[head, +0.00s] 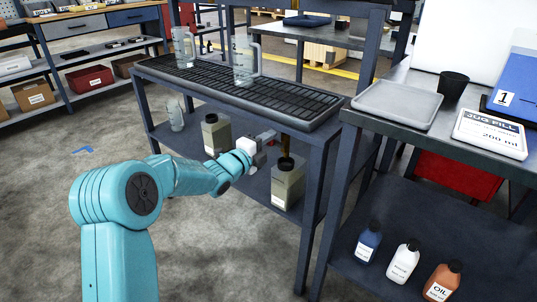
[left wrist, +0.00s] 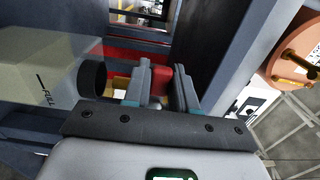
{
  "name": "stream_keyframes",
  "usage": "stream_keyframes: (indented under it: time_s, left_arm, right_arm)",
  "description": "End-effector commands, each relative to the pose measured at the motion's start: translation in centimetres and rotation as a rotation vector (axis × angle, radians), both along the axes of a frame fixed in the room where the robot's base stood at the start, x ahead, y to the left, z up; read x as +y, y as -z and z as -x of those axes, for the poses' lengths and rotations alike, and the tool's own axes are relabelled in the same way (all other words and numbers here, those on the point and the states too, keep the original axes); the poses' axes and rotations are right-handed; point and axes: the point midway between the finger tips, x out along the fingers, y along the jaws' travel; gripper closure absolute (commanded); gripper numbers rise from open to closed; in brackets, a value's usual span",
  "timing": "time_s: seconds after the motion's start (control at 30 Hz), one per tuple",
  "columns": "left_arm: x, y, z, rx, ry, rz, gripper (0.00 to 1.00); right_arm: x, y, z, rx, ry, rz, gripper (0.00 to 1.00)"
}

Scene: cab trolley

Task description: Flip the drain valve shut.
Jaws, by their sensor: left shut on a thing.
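The drain valve's red handle (head: 267,135) shows under the black-grated drip tray (head: 327,111), close to a brass-coloured pipe (head: 285,146). My left gripper (head: 266,147) reaches in below the tray at the handle. In the left wrist view, the two fingers of my left gripper (left wrist: 162,90) are shut on the red handle (left wrist: 161,80), which shows between them. The fingers hide part of the handle and the valve body, so I cannot tell its exact angle. My right gripper is in neither view.
A beige can (head: 288,186) stands below the pipe, and another can (head: 216,133) stands left of it on the lower shelf. Clear jugs (head: 243,62) stand on the tray. Rack posts (head: 313,205) hem in the arm at the right. Bottles (head: 403,262) stand on the right shelf.

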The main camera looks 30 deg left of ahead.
Motion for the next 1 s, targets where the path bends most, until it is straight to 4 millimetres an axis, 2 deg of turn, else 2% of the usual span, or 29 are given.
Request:
stream_keyframes:
  time_s: [0.33, 0.37, 0.4, 0.77, 0.87, 1.0]
  left_arm:
    - [0.1, -0.1, 0.0, 0.002, -0.002, -0.016, 1.0]
    - [0.1, -0.1, 0.0, 0.002, -0.002, -0.015, 0.64]
    - [0.1, -0.1, 0.0, 0.002, -0.002, -0.015, 0.53]
    - [0.1, -0.1, 0.5, 0.002, -0.001, -0.013, 0.53]
    - [0.3, -0.2, 2.0, 0.003, -0.002, -0.012, 0.53]
    - [0.6, -0.3, 5.4, 0.004, -0.004, -0.012, 0.53]
  right_arm:
    - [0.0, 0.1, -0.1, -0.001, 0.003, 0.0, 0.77]
    - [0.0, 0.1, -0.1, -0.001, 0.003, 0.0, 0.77]
    - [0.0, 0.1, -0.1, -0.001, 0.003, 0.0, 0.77]
    - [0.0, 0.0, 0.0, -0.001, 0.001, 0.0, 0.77]
    - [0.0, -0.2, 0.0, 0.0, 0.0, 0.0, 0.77]
    - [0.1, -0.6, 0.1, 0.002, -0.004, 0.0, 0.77]
